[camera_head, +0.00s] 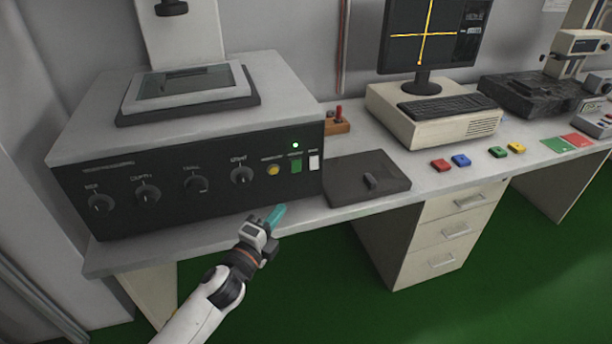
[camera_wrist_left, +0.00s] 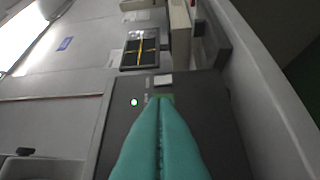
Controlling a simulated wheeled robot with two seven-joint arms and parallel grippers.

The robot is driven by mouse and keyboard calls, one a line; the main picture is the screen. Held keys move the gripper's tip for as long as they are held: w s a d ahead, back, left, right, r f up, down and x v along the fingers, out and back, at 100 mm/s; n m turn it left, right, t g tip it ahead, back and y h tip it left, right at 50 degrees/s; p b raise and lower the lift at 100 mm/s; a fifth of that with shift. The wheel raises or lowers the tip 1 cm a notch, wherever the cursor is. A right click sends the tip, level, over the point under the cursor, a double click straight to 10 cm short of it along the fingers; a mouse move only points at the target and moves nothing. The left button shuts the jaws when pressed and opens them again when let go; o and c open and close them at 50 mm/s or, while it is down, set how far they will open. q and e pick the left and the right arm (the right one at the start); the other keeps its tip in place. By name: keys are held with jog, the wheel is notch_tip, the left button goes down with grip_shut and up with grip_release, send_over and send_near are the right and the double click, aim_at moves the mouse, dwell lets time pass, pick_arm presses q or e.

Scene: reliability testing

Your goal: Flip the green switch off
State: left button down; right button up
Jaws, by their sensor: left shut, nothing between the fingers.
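The green switch (camera_head: 296,166) is on the right part of the black front panel of a large grey machine. A small light (camera_head: 295,145) above it glows. In the left wrist view the green switch (camera_wrist_left: 163,98) is mostly hidden behind the fingertips, and the lit light (camera_wrist_left: 134,102) shows to its left. My left gripper (camera_head: 277,214) has teal fingers, shut and empty. In the head view it is below the switch, in front of the table edge. In the left wrist view its fingertips (camera_wrist_left: 160,100) overlap the switch; I cannot tell whether they touch it. My right gripper is not in view.
A white switch (camera_head: 314,161) and a yellow button (camera_head: 273,170) flank the green switch. Several knobs are farther left on the panel. The space before the table is free.

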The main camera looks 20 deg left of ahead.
pick_arm(q)
jog(key=p, duration=0.2)
send_near(301, 163)
jog(key=w+d, duration=0.2)
jog(key=w, duration=0.3)
jog(key=shift+w+a+r, duration=0.15)
jog(key=shift+w+a, duration=0.25)
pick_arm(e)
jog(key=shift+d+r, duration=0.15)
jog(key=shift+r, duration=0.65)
pick_arm(q)
jog(key=shift+w+a+r+p, duration=0.15)
jog(key=shift+r+p, duration=0.4)
jog(key=shift+p, duration=0.45)
jog(key=shift+f+b, duration=0.45)
jog(key=shift+b, duration=0.05)
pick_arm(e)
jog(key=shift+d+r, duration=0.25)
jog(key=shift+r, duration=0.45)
